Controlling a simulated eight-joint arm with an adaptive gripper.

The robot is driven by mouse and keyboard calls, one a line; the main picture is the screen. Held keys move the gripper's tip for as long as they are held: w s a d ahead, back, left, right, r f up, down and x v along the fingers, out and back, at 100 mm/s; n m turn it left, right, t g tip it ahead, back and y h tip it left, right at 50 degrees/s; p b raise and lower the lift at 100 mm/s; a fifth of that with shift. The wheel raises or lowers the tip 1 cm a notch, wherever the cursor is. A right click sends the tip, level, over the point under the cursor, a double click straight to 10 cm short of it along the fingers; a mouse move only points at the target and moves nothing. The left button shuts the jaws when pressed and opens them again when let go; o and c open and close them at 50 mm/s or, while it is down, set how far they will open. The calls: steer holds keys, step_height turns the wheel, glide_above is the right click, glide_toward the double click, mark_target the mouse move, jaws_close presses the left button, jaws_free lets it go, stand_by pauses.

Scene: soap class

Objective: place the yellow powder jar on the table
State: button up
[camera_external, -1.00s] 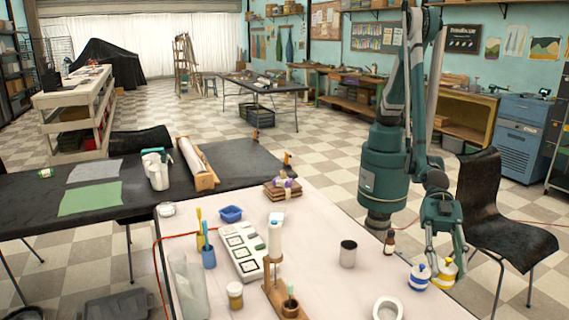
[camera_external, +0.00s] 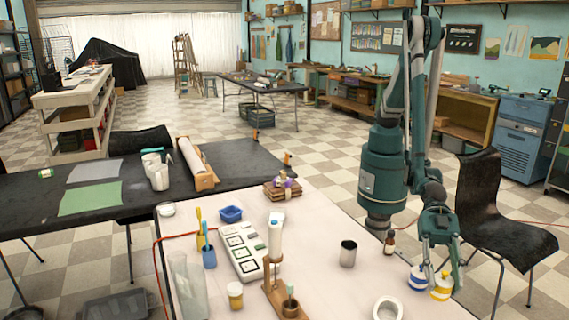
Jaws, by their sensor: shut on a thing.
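The yellow powder jar (camera_external: 442,288) is white and yellow and shows at the right edge of the pale table (camera_external: 330,215). My gripper (camera_external: 444,275) points down over it with its fingers shut around it. The fingers hide part of the jar, and I cannot tell whether its bottom touches the table. A similar blue and white jar (camera_external: 418,278) stands just left of it, very close to the fingers.
A white ring-shaped dish (camera_external: 387,308) is in front, left of the jars. A dark metal cup (camera_external: 348,253) and a small brown bottle (camera_external: 389,242) stand farther left and back. A black chair (camera_external: 500,225) is beyond the table's right edge.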

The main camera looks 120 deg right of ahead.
mark_target(439, 295)
steer(key=shift+f, duration=0.95)
steer(key=shift+f+b, duration=0.5)
steer(key=shift+f, duration=1.4)
steer(key=shift+f, duration=0.15)
steer(key=o, duration=0.9)
steer(key=shift+o, duration=0.2)
steer(key=shift+r, duration=0.25)
steer(key=p+v, duration=0.1)
steer(key=v, duration=1.1)
steer(key=shift+f, duration=0.1)
